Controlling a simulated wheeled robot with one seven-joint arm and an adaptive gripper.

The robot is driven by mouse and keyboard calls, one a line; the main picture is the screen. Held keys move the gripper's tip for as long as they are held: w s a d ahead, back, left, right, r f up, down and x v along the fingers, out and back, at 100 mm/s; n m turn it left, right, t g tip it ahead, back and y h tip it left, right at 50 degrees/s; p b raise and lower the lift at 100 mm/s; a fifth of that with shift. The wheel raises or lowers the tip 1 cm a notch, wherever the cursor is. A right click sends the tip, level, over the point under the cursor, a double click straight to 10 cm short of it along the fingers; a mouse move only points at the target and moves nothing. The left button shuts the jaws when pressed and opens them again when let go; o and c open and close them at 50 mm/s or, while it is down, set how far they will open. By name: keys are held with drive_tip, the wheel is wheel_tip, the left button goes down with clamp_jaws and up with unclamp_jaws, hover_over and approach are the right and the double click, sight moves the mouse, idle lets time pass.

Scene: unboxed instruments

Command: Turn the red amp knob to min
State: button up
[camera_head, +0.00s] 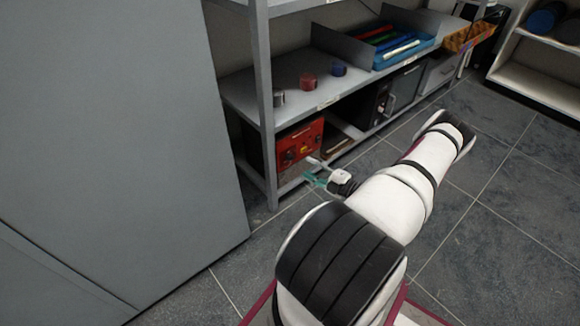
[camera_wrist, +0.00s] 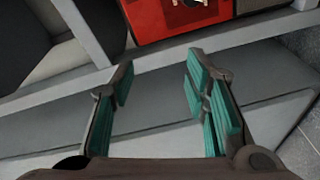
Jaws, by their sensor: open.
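The red amp (camera_head: 300,143) sits on the lowest level of the grey shelf unit in the head view. Small dark knobs show on its front, too small to tell apart. In the wrist view the amp (camera_wrist: 165,27) shows at the top, cut off by the frame edge, with only its lower front in sight. My gripper (camera_head: 311,180) is in front of the amp in the head view. In the wrist view my gripper (camera_wrist: 157,75) is open and empty, its teal pads well apart. The fingertips are below the amp's visible front, and I see no contact with a knob.
The shelf unit's post (camera_head: 265,110) stands just left of the amp. A shelf board (camera_head: 330,98) with small rolls lies above it. Black boxes (camera_head: 401,90) stand further right on the lowest level. A large grey panel (camera_head: 110,150) fills the left. Tiled floor (camera_head: 500,220) is clear at right.

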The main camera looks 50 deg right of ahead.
sight(292, 159)
wheel_tip(292, 159, down, 7)
drive_tip(key=s+d+m+h+b, duration=0.1)
drive_tip(key=s+d+m+h, duration=0.1)
drive_tip(key=m+h, duration=0.25)
drive_tip(key=shift+y, duration=0.35)
drive_tip(key=b+x, duration=0.1)
drive_tip(key=x, duration=0.3)
drive_tip(key=b+x, duration=0.1)
drive_tip(key=x, duration=0.3)
drive_tip(key=b+x, duration=0.2)
drive_tip(key=x, duration=0.3)
drive_tip(key=shift+w+a+r, duration=0.1)
drive_tip(key=shift+w+a, duration=0.05)
drive_tip(key=shift+a, duration=0.15)
clamp_jaws()
